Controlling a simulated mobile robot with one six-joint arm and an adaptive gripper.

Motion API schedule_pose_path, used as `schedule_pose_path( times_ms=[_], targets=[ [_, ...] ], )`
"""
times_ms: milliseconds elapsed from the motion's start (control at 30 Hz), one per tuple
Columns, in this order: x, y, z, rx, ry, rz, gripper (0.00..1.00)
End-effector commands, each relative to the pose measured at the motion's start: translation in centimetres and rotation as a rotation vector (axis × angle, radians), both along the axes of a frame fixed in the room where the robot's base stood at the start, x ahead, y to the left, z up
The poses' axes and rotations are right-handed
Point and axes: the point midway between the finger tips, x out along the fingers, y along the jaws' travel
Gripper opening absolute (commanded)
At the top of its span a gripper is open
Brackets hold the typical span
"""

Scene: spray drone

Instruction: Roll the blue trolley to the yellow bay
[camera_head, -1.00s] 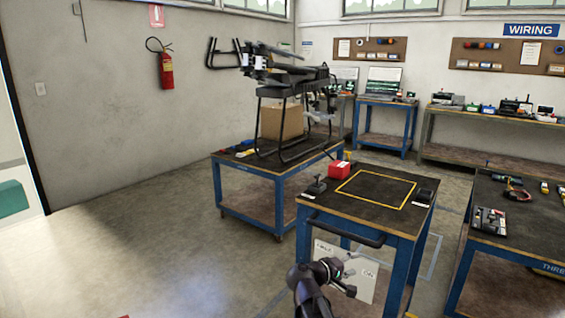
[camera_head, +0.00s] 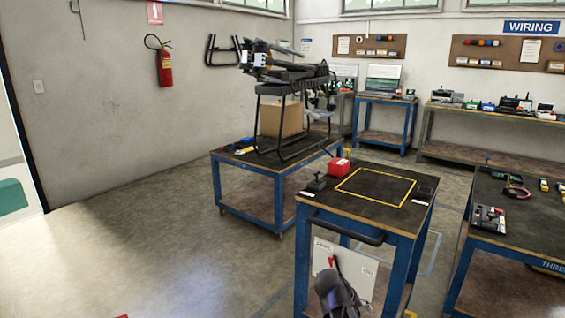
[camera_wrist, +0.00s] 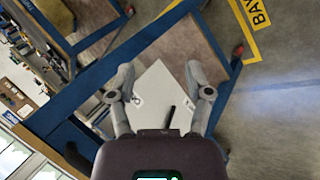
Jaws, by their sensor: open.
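A blue-framed trolley (camera_head: 400,262) with a dark top stands at the centre right in the head view. A black handle bar (camera_head: 345,231) runs along its near edge, and a white plate (camera_head: 357,268) hangs below it. My gripper (camera_wrist: 161,76) is open and empty in the wrist view, with the white plate (camera_wrist: 160,97) beyond and between its fingers. In the head view my wrist covers part of the plate and hides the fingers. A yellow floor line with the letters BAY (camera_wrist: 258,14) shows at the wrist view's upper right.
A blue-framed table (camera_head: 248,190) with a drone (camera_head: 290,72) and a cardboard box stands behind left. Another blue-framed table (camera_head: 520,215) with tools stands close on the right. Benches line the back wall. The floor at left (camera_head: 140,240) is clear.

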Motion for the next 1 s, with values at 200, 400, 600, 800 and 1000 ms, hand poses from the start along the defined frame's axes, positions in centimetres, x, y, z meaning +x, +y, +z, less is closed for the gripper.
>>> schedule_pose_path(
  times_ms=[200,400,600,800,1000],
  targets=[
    [-3.1,1.5,-2.3,0.262,0.060,-0.095,0.65],
    [-4.7,3.0,-3.2,0.423,0.098,-0.145,0.65],
    [-5.8,4.2,-3.4,0.536,0.124,-0.177,0.65],
    [-6.4,4.9,-2.7,0.612,0.142,-0.196,0.65],
    [-6.4,4.9,-1.0,0.609,0.141,-0.195,0.65]
  ],
)
